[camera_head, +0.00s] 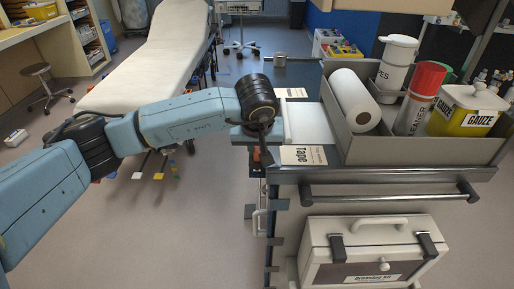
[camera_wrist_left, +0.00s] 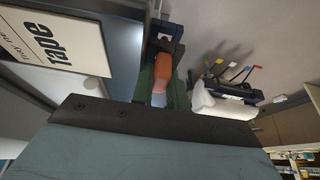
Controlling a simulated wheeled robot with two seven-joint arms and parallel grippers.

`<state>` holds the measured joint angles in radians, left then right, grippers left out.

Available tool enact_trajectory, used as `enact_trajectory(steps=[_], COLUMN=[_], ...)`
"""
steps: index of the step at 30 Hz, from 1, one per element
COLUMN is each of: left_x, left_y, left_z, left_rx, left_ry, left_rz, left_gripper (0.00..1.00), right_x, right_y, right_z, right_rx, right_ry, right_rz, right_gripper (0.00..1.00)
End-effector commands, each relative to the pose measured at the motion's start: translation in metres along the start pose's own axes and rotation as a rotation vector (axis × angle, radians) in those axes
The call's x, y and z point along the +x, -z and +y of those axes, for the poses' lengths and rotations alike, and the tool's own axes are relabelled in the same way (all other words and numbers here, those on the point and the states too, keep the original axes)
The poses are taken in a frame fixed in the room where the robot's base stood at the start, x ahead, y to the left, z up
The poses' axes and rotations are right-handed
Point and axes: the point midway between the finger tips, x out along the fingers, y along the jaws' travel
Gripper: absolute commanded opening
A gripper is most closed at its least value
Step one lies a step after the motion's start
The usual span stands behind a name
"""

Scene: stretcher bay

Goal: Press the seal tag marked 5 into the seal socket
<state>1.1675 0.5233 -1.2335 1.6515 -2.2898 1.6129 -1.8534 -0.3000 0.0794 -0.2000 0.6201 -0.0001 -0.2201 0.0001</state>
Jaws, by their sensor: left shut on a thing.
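My left gripper (camera_head: 266,156) points down at the left edge of the cart top, beside the card reading Tape. In the left wrist view the gripper (camera_wrist_left: 163,72) is shut on a small orange piece (camera_wrist_left: 174,55), which I take for the seal tag. No number 5 is readable on it. A green piece (camera_wrist_left: 176,98) shows just behind it. I cannot make out the seal socket for sure in either view. The white dressing kit case (camera_head: 366,255) hangs or stands at the cart's front. My right gripper is not in view.
The Tape card (camera_head: 303,155) lies on the cart's left edge; it also shows in the left wrist view (camera_wrist_left: 55,35). A grey bin (camera_head: 400,150) holds a paper roll, wipes, cleaner and gauze. A bar handle (camera_head: 390,192) juts from the cart's front. A stretcher (camera_head: 160,55) stands behind.

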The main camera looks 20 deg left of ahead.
Motion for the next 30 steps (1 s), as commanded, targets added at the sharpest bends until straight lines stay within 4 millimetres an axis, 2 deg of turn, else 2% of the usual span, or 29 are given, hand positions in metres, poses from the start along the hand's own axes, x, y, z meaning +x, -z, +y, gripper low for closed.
enact_trajectory(steps=[7, 8, 13, 24, 25, 30], left_x=[0.0015, 0.0015, 0.0014, -0.0001, -0.0001, -0.0005], left_y=[-0.0016, -0.0016, -0.0016, -0.002, -0.0021, -0.0019], left_z=[-0.0004, -0.0004, 0.0002, 0.0046, 0.0047, 0.004], left_rx=[0.001, 0.001, 0.001, 0.005, 0.005, 0.005], left_ry=[0.002, 0.002, 0.0, -0.009, -0.009, -0.01], left_rz=[-0.004, -0.004, -0.004, -0.002, -0.002, -0.002], left_gripper=[0.0, 0.19, 0.41, 0.41, 0.33, 0.34], right_x=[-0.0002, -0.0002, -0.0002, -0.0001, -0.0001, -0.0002], right_y=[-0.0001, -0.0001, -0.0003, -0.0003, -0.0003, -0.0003], right_z=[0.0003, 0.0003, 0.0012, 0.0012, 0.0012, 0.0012], right_rx=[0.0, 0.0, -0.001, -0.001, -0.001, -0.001], right_ry=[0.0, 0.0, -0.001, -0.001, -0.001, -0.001], right_rz=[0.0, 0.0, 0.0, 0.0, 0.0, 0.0], right_gripper=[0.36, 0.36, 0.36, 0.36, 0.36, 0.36])
